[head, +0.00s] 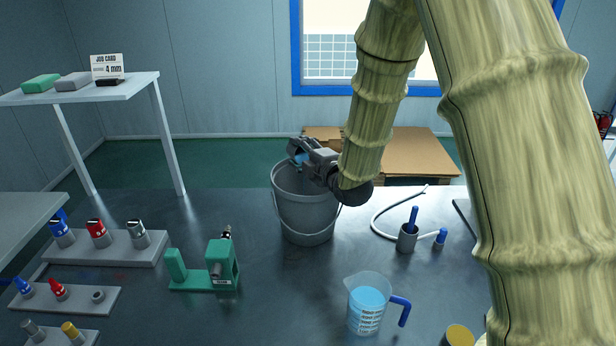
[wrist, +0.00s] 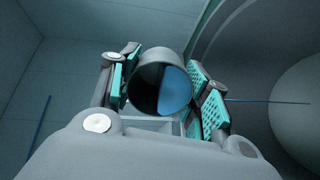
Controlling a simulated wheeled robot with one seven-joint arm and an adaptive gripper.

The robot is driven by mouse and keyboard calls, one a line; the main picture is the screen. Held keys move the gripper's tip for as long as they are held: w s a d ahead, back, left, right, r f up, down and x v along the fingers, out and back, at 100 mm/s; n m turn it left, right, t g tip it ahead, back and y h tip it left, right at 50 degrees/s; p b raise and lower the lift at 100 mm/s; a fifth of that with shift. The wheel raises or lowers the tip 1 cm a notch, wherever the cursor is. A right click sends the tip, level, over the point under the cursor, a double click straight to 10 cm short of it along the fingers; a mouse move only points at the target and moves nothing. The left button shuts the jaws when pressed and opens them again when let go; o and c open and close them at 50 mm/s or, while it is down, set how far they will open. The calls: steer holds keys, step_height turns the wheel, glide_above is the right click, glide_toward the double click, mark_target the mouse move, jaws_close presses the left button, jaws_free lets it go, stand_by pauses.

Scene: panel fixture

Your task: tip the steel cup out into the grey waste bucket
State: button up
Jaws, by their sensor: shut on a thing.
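The grey waste bucket (head: 305,212) stands upright on the dark bench in the middle of the head view. My gripper (head: 302,156) is over the bucket's mouth, its fingers near the rim. In the wrist view its teal-padded fingers (wrist: 160,92) are shut on the steel cup (wrist: 142,88), one pad on each side. The cup's round opening faces the wrist camera, dark at the left with blue at the right, so it looks tipped on its side. The bucket's curved inside (wrist: 250,62) fills the right of that view. I cannot see blue falling into the bucket.
A clear jug (head: 369,305) with blue liquid stands at the front. A green fixture (head: 208,270) is left of the bucket, with racks of coloured parts (head: 105,248) further left. A small grey pot (head: 407,238) and white hose (head: 385,208) lie to the right.

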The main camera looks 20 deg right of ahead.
steer(key=shift+s+r+b, duration=0.1)
steer(key=shift+r+b, duration=0.1)
steer(key=shift+b, duration=0.25)
steer(key=shift+r+p, duration=0.2)
steer(key=shift+p, duration=0.35)
steer(key=shift+f+g+p, duration=0.3)
steer(key=shift+p, duration=0.9)
steer(key=p, duration=0.2)
steer(key=w+g+p, duration=0.1)
steer(key=p, duration=0.1)
steer(key=w+r+g+p, duration=0.1)
steer(key=p, duration=0.1)
steer(key=shift+w+a+h, duration=0.15)
steer(key=shift+a+h, duration=0.1)
steer(key=shift+h, duration=0.05)
steer(key=g+p, duration=0.1)
steer(key=p, duration=0.1)
steer(key=shift+w+f+p, duration=0.1)
steer(key=shift+f+p, duration=0.1)
steer(key=shift+p, duration=0.15)
steer(key=shift+a+f+g, duration=0.1)
steer(key=shift+f+g, duration=0.2)
steer(key=shift+f, duration=0.1)
steer(key=shift+r, duration=0.1)
steer(key=shift+w+p, duration=0.1)
steer(key=shift+p, duration=0.35)
